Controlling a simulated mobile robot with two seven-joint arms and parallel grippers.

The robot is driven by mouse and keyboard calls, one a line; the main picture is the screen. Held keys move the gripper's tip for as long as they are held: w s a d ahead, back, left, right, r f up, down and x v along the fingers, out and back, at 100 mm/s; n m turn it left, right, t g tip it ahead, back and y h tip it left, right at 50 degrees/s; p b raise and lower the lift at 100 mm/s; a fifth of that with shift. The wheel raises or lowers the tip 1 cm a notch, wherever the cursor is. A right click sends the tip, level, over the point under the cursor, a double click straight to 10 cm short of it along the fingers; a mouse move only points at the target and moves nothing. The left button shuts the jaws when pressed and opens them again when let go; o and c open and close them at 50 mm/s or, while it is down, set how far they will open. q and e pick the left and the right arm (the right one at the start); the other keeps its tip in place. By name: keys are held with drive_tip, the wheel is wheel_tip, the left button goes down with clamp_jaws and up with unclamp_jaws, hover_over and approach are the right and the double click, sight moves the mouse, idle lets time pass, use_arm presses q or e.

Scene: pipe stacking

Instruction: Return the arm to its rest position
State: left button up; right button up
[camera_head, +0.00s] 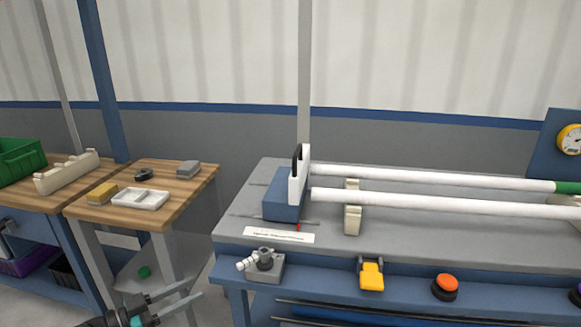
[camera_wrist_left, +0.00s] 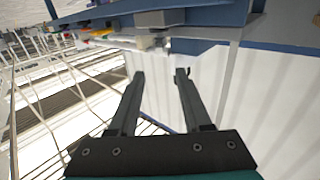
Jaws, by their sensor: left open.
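My left gripper (camera_head: 196,289) is low at the left in the head view, in front of the small wooden table and left of the grey workbench. Its two fingers are apart with nothing between them. The left wrist view also shows the open, empty fingers (camera_wrist_left: 160,76). Two white pipes lie side by side on the workbench: a far pipe (camera_head: 430,175) with a green section at its right, and a near pipe (camera_head: 430,203). Their left ends are by a blue block with a white plate (camera_head: 299,178). My right gripper is not in view.
The grey workbench (camera_head: 330,252) has a cream support (camera_head: 353,207), a small grey clamp (camera_head: 264,265), a yellow switch (camera_head: 371,273) and an orange button (camera_head: 446,284) along its front. A wooden table (camera_head: 175,207) holds a white tray (camera_head: 140,198). A green crate (camera_head: 22,160) stands far left.

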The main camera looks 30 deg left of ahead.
use_arm(q)
drive_tip(key=s+d+f+n+g+y, duration=0.1)
drive_tip(key=s+f+n+g+y, duration=0.2)
drive_tip(key=f, duration=0.9)
drive_tip(key=s+d+f+g+y, duration=0.15)
drive_tip(key=s+f+y, duration=0.3)
drive_tip(key=f, duration=0.75)
drive_tip(key=s+d+f+m+g, duration=0.1)
drive_tip(key=s+d+f+g, duration=0.9)
drive_tip(key=s+d+f, duration=0.6)
drive_tip(key=shift+s+d, duration=0.6)
drive_tip(key=shift+d, duration=0.45)
drive_tip(key=shift+w, duration=0.15)
